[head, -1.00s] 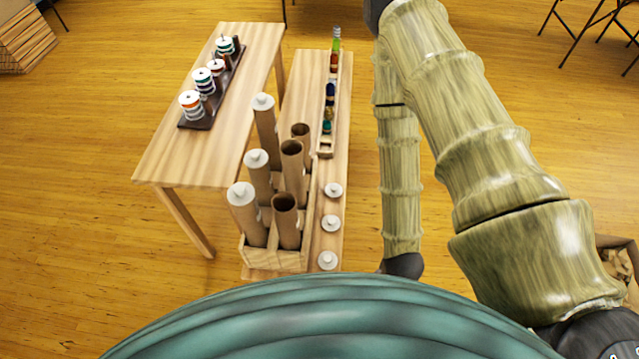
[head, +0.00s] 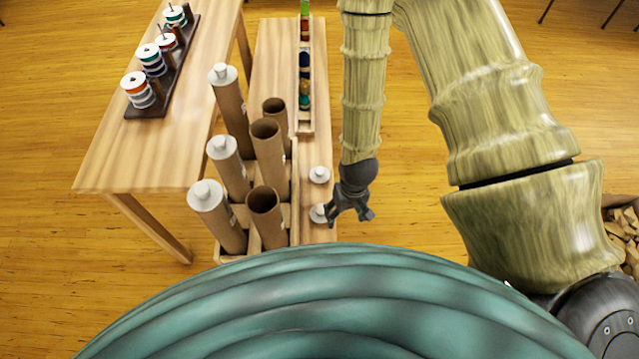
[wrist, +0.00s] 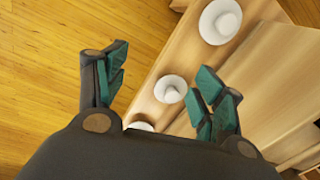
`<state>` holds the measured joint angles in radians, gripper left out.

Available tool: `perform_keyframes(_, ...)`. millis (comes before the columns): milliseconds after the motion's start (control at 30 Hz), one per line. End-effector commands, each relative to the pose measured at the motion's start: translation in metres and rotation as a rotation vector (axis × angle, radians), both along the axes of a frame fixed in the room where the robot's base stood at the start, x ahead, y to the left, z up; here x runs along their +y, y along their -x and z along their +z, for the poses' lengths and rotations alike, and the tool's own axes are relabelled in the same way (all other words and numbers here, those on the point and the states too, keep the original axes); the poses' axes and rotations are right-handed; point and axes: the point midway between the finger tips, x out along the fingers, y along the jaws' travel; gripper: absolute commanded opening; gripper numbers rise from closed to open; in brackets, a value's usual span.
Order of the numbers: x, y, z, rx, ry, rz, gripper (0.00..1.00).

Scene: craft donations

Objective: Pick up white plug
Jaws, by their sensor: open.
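Loose white plugs lie on the low wooden bench (head: 277,50): a farther plug (head: 320,174) and a nearer plug (head: 317,213) show in the head view. My gripper (head: 350,215) points down beside the nearer plug, partly covering it. In the wrist view three plugs show: a large one at the top (wrist: 221,20), a middle one (wrist: 170,90) between my open fingers (wrist: 163,72), and one at the bottom (wrist: 140,126) partly hidden by my gripper body. My fingers hold nothing. I cannot tell their exact height above the bench.
A wooden crate (head: 295,215) holds several cardboard tubes, some open and some capped white. A narrow tray (head: 305,128) of coloured items lies behind on the bench. A taller table (head: 160,165) with spools on a dark rack (head: 150,111) stands left.

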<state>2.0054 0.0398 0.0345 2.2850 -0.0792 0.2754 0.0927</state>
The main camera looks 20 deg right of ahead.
Motion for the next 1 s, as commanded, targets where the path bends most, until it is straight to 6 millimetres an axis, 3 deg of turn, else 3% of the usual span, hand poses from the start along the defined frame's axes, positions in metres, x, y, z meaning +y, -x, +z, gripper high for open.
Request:
perform_keyframes(33, 0.001, -0.015, -0.015, -0.006, -0.002, 0.001, 0.69)
perform_keyframes(100, 0.003, -0.032, -0.019, -0.006, -0.004, 0.004, 0.69)
perform_keyframes(433, 0.009, -0.109, -0.025, -0.004, 0.002, 0.014, 0.69)
perform_keyframes(733, 0.01, -0.167, -0.013, -0.005, 0.028, 0.021, 0.69)
perform_keyframes(1000, 0.009, -0.199, 0.006, -0.005, 0.056, 0.022, 0.69)
